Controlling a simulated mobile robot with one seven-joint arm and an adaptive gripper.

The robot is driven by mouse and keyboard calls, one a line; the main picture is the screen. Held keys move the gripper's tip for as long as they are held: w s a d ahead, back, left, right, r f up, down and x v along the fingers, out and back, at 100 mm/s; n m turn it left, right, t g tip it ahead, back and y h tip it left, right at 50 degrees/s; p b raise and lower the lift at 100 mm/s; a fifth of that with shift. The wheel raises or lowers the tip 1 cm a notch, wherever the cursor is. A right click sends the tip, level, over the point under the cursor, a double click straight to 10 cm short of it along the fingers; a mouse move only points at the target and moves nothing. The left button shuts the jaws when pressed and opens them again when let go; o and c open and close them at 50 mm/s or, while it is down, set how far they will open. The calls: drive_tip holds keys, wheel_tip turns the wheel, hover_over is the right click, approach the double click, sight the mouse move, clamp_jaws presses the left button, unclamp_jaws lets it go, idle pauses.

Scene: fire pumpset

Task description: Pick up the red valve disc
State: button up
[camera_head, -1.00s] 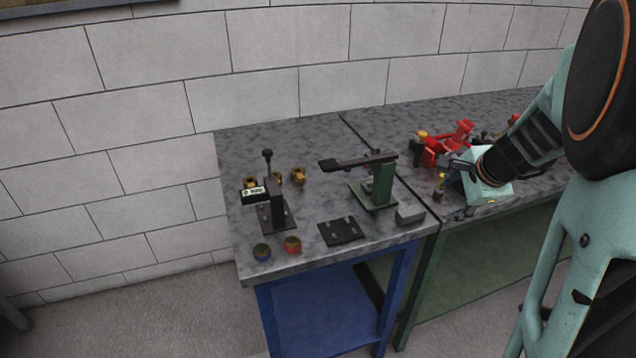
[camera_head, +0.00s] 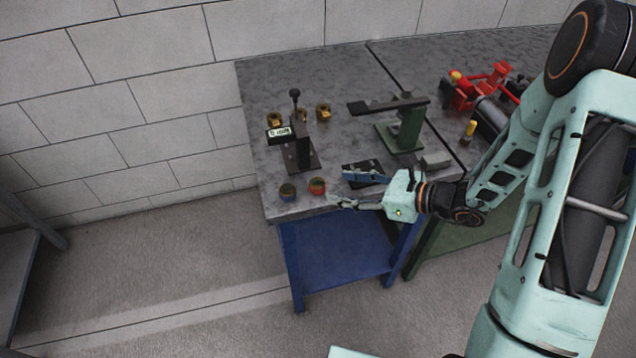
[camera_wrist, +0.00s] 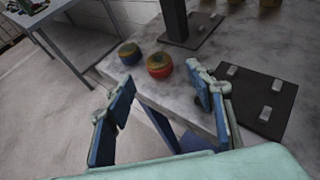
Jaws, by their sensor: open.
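The red valve disc (camera_head: 317,186) is a small round piece with a red side and a brownish top. It sits near the front edge of the grey stone-topped table, and it also shows in the wrist view (camera_wrist: 159,66). A similar blue disc (camera_head: 287,192) lies just to its left, also in the wrist view (camera_wrist: 129,53). My gripper (camera_head: 338,189) is open and empty, at the table's front edge just right of the red disc. In the wrist view its two fingers (camera_wrist: 160,107) are spread, with the red disc beyond them and not touched.
A dark plate (camera_wrist: 262,100) lies right of the discs. Behind them stands a black post fixture (camera_head: 300,148) with a small display. A green press-like stand (camera_head: 405,128) and a grey block (camera_head: 436,161) are to the right. Several brass fittings (camera_head: 323,111) stand behind.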

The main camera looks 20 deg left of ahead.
sight(320, 184)
drive_tip(key=shift+p+x, duration=0.45)
drive_tip(key=shift+x, duration=2.6)
drive_tip(key=shift+r, duration=0.15)
drive_tip(key=shift+c, duration=0.7)
clamp_jaws()
